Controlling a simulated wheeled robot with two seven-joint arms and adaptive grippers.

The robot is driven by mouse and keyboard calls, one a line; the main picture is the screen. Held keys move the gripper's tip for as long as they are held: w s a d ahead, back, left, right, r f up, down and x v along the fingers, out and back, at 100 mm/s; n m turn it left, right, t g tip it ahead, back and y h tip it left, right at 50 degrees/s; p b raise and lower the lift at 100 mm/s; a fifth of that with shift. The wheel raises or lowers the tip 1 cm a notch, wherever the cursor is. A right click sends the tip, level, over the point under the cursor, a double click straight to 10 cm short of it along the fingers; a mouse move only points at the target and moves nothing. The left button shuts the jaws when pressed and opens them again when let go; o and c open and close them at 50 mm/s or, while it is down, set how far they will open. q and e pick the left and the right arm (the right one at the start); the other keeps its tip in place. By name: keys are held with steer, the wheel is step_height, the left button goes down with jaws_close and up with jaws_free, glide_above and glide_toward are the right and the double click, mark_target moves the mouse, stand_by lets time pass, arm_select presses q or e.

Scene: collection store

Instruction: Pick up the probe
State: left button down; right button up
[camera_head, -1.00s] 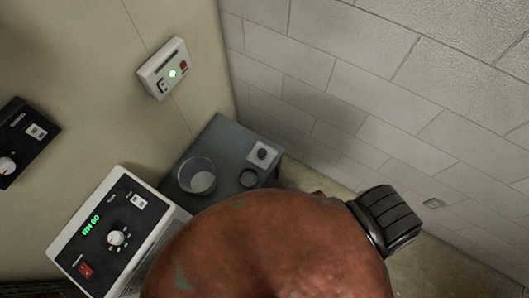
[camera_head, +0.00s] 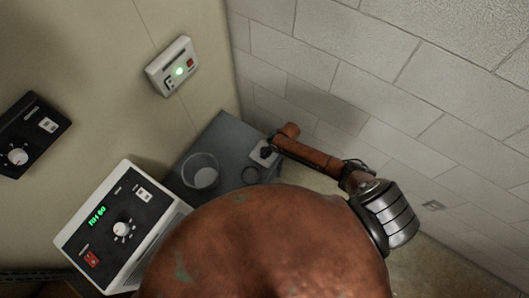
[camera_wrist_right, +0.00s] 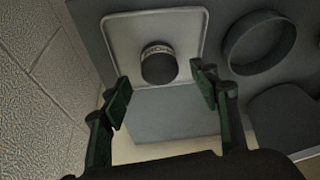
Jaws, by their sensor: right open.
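The probe appears to be the small dark cylinder with a pale lettered band (camera_wrist_right: 158,66). It sits on a square white tray (camera_wrist_right: 198,45) on a grey surface. In the head view the tray (camera_head: 259,158) is at the back right of the grey surface, and my right gripper partly covers this spot. My right gripper (camera_head: 269,147) reaches in over it from the right. In the right wrist view my right gripper (camera_wrist_right: 163,92) is open, with its green-padded fingers apart and the cylinder between and just beyond the tips. Nothing is between the pads. My left gripper is not in view.
A dark ring (camera_wrist_right: 262,43) lies beside the tray. A clear round dish (camera_head: 201,172) stands on the grey table (camera_head: 222,135). A white instrument with a green display (camera_head: 108,232) is at the lower left. A block wall (camera_head: 430,75) stands close to the right arm.

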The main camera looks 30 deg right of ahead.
mark_target(265, 150)
steer(key=x, duration=0.3)
steer(key=shift+f+b, duration=0.15)
steer(key=shift+b, duration=0.25)
steer(key=c, duration=1.3)
